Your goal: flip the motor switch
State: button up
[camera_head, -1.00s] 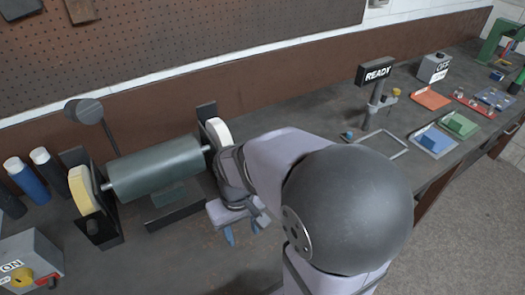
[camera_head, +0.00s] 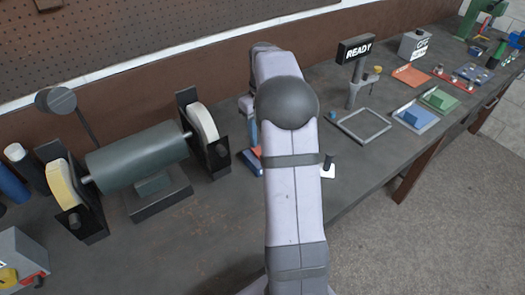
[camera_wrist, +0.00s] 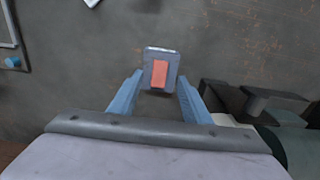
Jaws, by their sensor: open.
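A small grey block with a red-orange rectangle on its top (camera_wrist: 160,70) lies on the bench in the wrist view. My gripper (camera_wrist: 160,82) is open, its two blue fingertips either side of the block's near part; I cannot tell whether they touch it. In the head view my arm hides most of this spot, to the right of the grinder. A grey box with a yellow knob and a red part (camera_head: 20,262) stands at the left edge, partly cut off. A grey box with an OFF label (camera_head: 414,43) stands at the back right. I cannot tell which is the motor switch.
The green bench grinder (camera_head: 138,160) stands left of my arm, with its wheels and lamp. A READY sign (camera_head: 357,48), an empty rectangular frame (camera_head: 361,126) and a blue tray (camera_head: 413,117) are on the right.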

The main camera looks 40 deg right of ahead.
jog(key=shift+f, duration=0.1)
jog(key=shift+f+p, duration=1.15)
jog(key=shift+f, duration=2.4)
jog(key=shift+r, duration=0.1)
jog(key=c, duration=1)
